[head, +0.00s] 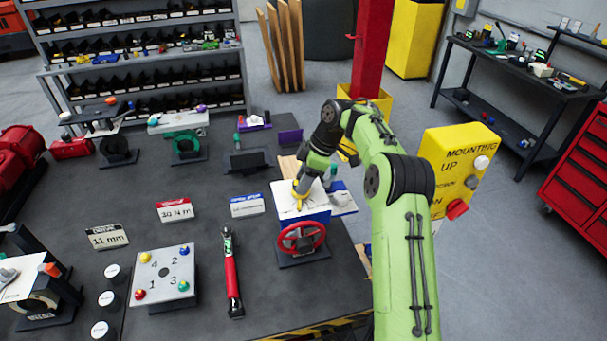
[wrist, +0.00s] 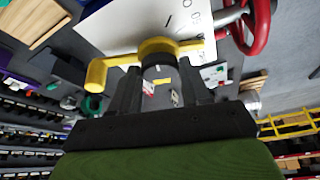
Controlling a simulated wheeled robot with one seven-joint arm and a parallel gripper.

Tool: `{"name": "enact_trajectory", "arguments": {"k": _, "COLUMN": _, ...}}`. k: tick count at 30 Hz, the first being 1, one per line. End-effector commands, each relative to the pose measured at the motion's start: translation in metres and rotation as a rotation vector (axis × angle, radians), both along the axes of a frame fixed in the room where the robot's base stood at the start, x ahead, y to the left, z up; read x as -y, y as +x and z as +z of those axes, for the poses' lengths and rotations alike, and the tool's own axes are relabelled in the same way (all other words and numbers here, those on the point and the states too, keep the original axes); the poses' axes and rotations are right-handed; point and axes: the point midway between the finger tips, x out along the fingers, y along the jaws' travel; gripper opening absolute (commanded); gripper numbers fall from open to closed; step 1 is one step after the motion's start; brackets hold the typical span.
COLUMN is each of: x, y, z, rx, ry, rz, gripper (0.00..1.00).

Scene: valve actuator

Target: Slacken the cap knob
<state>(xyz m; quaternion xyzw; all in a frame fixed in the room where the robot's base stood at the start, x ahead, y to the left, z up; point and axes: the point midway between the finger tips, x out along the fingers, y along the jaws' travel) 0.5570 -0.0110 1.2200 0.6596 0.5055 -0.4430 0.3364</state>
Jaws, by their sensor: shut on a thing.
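A yellow handled knob (head: 298,202), which looks like the cap knob, stands on the white top plate (head: 285,208) of a blue actuator box (head: 318,217). In the wrist view the yellow knob (wrist: 112,66) has arms reaching out to left and right of a dark hub. My gripper (head: 303,186) comes down on it from above. In the wrist view the two dark fingers of my gripper (wrist: 159,68) sit on either side of the hub, shut on the knob. The fingers and my arm hide part of the hub.
A red handwheel (head: 301,238) is at the front of the actuator, close to my gripper. A red-handled wrench (head: 231,275) and a numbered plate (head: 164,276) lie to the left. A yellow sign box (head: 458,165) stands right of my arm.

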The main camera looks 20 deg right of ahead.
Motion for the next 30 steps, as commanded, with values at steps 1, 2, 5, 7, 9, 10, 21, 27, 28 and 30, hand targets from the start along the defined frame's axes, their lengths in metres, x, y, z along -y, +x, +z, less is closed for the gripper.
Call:
{"name": "enact_trajectory", "arguments": {"k": 1, "x": 0.0003, "y": 0.0018, "z": 0.0012, "rx": 0.006, "ry": 0.001, "rz": 0.025, "gripper": 0.16}}
{"name": "enact_trajectory", "arguments": {"k": 2, "x": 0.0003, "y": 0.0019, "z": 0.0014, "rx": 0.007, "ry": 0.001, "rz": 0.042, "gripper": 0.16}}
{"name": "enact_trajectory", "arguments": {"k": 5, "x": 0.0002, "y": 0.0024, "z": 0.0010, "rx": 0.007, "ry": 0.002, "rz": 0.089, "gripper": 0.16}}
{"name": "enact_trajectory", "arguments": {"k": 7, "x": 0.0000, "y": 0.0027, "z": 0.0012, "rx": 0.008, "ry": 0.001, "rz": 0.116, "gripper": 0.16}}
{"name": "enact_trajectory", "arguments": {"k": 9, "x": 0.0000, "y": 0.0027, "z": 0.0011, "rx": 0.008, "ry": 0.002, "rz": 0.135, "gripper": 0.16}}
{"name": "enact_trajectory", "arguments": {"k": 10, "x": 0.0000, "y": 0.0029, "z": 0.0012, "rx": 0.008, "ry": 0.001, "rz": 0.142, "gripper": 0.16}}
{"name": "enact_trajectory", "arguments": {"k": 21, "x": -0.0002, "y": 0.0032, "z": 0.0015, "rx": 0.009, "ry": 0.001, "rz": 0.171, "gripper": 0.16}}
{"name": "enact_trajectory", "arguments": {"k": 27, "x": -0.0003, "y": 0.0032, "z": 0.0017, "rx": 0.009, "ry": 0.001, "rz": 0.170, "gripper": 0.16}}
{"name": "enact_trajectory", "arguments": {"k": 28, "x": -0.0003, "y": 0.0032, "z": 0.0017, "rx": 0.009, "ry": 0.001, "rz": 0.170, "gripper": 0.51}}
{"name": "enact_trajectory", "arguments": {"k": 30, "x": -0.0003, "y": 0.0031, "z": 0.0015, "rx": 0.009, "ry": 0.001, "rz": 0.170, "gripper": 0.62}}
